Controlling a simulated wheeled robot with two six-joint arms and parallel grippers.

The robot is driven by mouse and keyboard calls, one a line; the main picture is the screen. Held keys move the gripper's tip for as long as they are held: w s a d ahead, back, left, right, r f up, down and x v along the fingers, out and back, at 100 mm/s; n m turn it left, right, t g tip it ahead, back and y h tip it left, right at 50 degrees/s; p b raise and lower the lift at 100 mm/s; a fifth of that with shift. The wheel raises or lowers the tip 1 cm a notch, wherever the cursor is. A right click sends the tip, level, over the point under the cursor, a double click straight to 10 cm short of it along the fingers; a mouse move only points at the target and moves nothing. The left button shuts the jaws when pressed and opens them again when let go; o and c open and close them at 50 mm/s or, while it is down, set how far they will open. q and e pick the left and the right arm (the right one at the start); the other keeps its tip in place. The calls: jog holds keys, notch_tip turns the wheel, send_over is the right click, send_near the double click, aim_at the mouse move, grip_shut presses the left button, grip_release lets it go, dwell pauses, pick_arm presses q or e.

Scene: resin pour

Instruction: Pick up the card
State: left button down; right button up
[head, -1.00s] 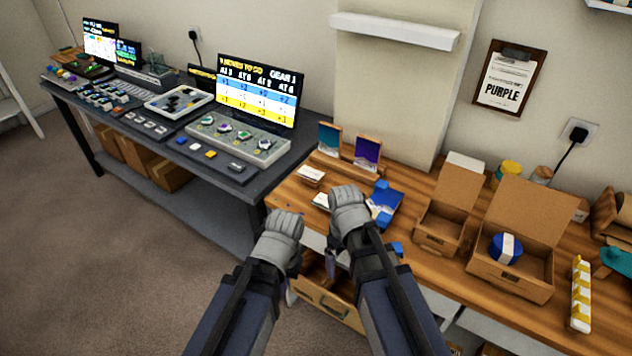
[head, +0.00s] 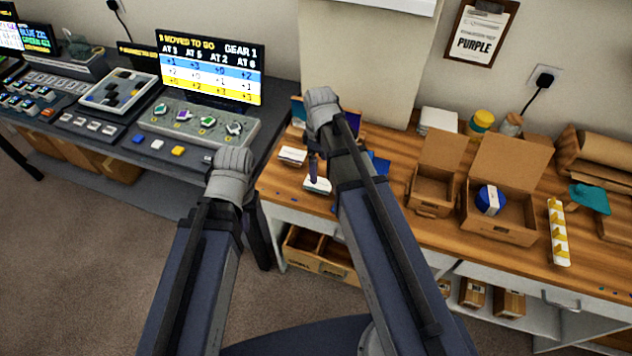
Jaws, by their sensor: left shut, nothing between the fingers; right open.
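Two small white card-like pieces lie on the wooden bench: one (head: 293,155) at its left end, and another (head: 317,185) nearer the front edge, partly behind a dark piece of my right arm. Two picture cards stand at the back, a teal one (head: 298,110) and a purple one (head: 353,120); both are partly hidden by my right arm. I cannot tell which is the task's card. My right gripper (head: 322,98) is open over the bench's back left, by the standing cards. My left gripper (head: 234,162) is shut and empty, left of the bench, before the grey console.
Two open cardboard boxes (head: 434,198) stand on the bench to the right; one holds a blue roll (head: 490,200). A yellow and white strip (head: 558,232) lies further right. A dark desk (head: 190,170) with a console (head: 196,128) and screen (head: 212,75) is left.

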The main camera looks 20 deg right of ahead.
aim_at(318, 184)
jog(key=shift+w+f+b, duration=0.15)
jog(key=shift+f+b, duration=1.65)
jog(key=shift+f, duration=0.15)
jog(key=shift+w+f+b, duration=0.1)
jog(key=shift+f+b, duration=1.65)
jog(key=shift+f, duration=0.15)
jog(key=shift+r, duration=0.1)
jog(key=shift+c, duration=0.2)
jog(key=c, duration=0.9)
